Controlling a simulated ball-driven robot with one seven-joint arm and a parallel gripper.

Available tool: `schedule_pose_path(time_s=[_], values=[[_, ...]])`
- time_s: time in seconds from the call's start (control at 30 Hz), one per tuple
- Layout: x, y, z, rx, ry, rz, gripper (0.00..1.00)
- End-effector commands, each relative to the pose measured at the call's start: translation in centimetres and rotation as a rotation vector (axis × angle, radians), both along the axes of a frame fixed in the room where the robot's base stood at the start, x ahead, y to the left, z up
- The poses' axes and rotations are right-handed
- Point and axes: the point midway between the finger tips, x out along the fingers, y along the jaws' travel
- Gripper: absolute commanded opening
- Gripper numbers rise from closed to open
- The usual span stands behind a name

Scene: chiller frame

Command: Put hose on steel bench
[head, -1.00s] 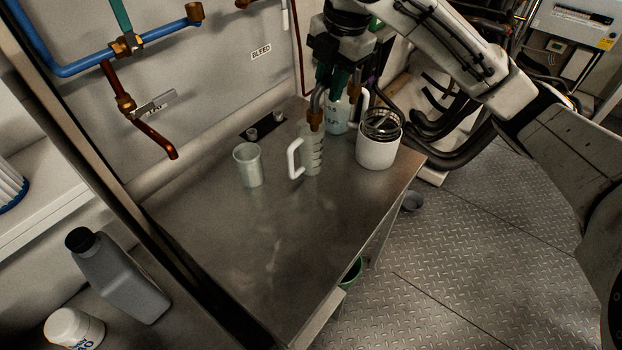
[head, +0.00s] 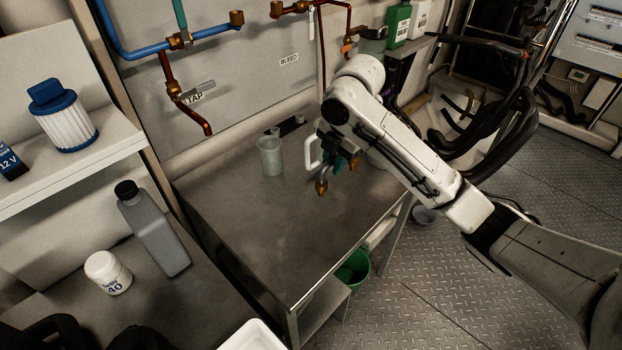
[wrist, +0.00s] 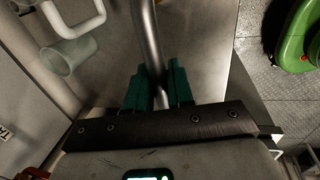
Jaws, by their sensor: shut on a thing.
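The hose is a silvery tube with brass ends. In the head view its brass end (head: 321,187) hangs below my gripper (head: 337,160), over the steel bench (head: 265,225). In the wrist view the silver hose (wrist: 150,45) runs between the green fingers of my gripper (wrist: 158,90), which is shut on it. The bench top also shows in the wrist view (wrist: 195,35). I cannot tell whether the hose touches the bench. Much of the hose is hidden by my arm in the head view.
A translucent beaker (head: 270,155) and a jug with a white handle (head: 312,150) stand at the back of the bench. The bench's front middle is clear. A green bucket (head: 353,268) is below its right edge. A blue pipe and copper taps are on the wall.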

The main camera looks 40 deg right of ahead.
Motion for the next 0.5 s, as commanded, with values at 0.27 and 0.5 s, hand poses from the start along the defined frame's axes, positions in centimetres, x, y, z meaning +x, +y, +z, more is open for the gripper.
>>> schedule_pose_path(time_s=[0.27,0.5], values=[[4.5,0.8,-4.1,-0.001,0.002,0.0,0.0],[6.0,1.1,-6.0,0.0,0.0,0.0,0.0]])
